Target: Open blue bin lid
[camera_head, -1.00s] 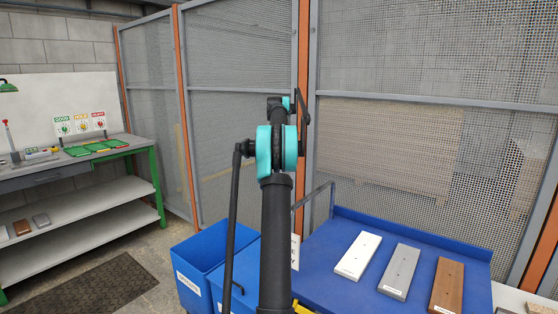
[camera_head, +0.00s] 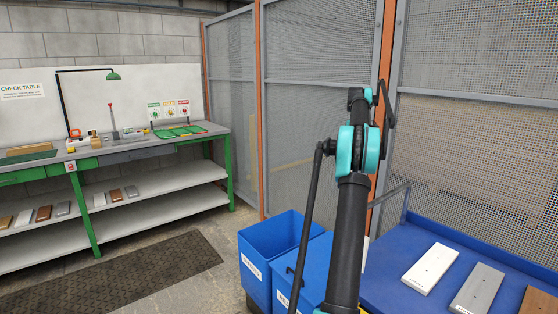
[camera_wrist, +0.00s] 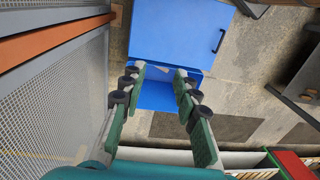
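Two blue bins stand side by side on the floor in the head view. The left blue bin (camera_head: 258,270) has an open top and a white label. The other bin has a flat blue lid (camera_head: 313,262) that lies shut, with a dark handle (camera_head: 292,277); my arm hides its right part. The wrist view shows the lid (camera_wrist: 170,35) with its handle (camera_wrist: 219,40) at the right, and the open bin (camera_wrist: 160,97) below it. My gripper (camera_wrist: 161,72) is open and empty, its fingers apart over the bins and not visibly touching them. It does not show in the head view.
A blue table (camera_head: 385,285) with several boards stands at right, beside the bins. Mesh fence panels (camera_head: 310,130) rise behind. A check table (camera_head: 150,150) with shelves stands at left. A dark floor mat (camera_head: 125,275) lies in the open floor between.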

